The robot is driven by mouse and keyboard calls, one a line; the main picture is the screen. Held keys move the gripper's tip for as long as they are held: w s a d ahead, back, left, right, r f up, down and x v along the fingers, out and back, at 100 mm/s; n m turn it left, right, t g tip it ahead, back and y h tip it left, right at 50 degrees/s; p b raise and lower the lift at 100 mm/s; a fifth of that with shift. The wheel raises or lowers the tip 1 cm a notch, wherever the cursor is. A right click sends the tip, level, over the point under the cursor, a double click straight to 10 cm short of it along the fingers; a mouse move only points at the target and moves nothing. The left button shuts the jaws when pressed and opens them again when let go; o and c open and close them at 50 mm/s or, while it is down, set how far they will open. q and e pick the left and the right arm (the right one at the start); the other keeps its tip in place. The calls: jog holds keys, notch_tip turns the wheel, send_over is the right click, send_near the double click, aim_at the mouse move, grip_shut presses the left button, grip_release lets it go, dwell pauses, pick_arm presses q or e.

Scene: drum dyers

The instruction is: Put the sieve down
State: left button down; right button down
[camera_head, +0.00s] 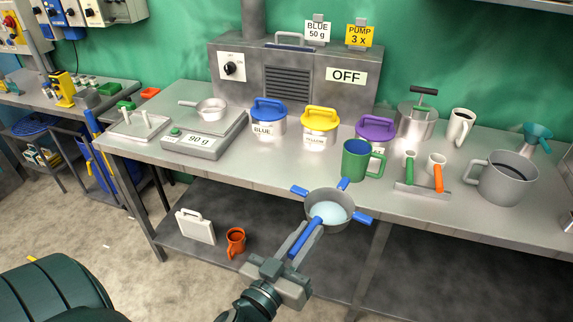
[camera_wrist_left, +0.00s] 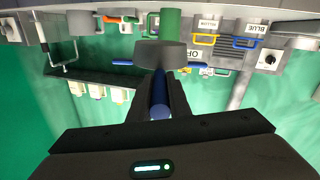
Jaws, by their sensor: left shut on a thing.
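The sieve (camera_head: 334,224) is a grey round pan with a pale bottom, a blue handle and blue lugs on its rim. My left gripper (camera_head: 299,240) is shut on the blue handle and holds the sieve at the table's front edge. Its far blue lug reaches toward the green mug (camera_head: 354,160); I cannot tell whether they touch. In the left wrist view the sieve (camera_wrist_left: 168,52) shows edge-on beyond the fingers (camera_wrist_left: 158,95), which clasp the blue handle. My right gripper is not in view.
The steel table (camera_head: 240,168) is bare at its front left. Blue (camera_head: 269,126), yellow (camera_head: 320,138) and purple-lidded tubs stand behind, with a scale (camera_head: 203,143) at left. A rack with an orange handle (camera_head: 438,180) and a grey pot (camera_head: 502,185) stand right. An orange mug (camera_head: 236,243) is on the lower shelf.

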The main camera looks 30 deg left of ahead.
pick_arm(q)
jog(key=shift+w, duration=0.1)
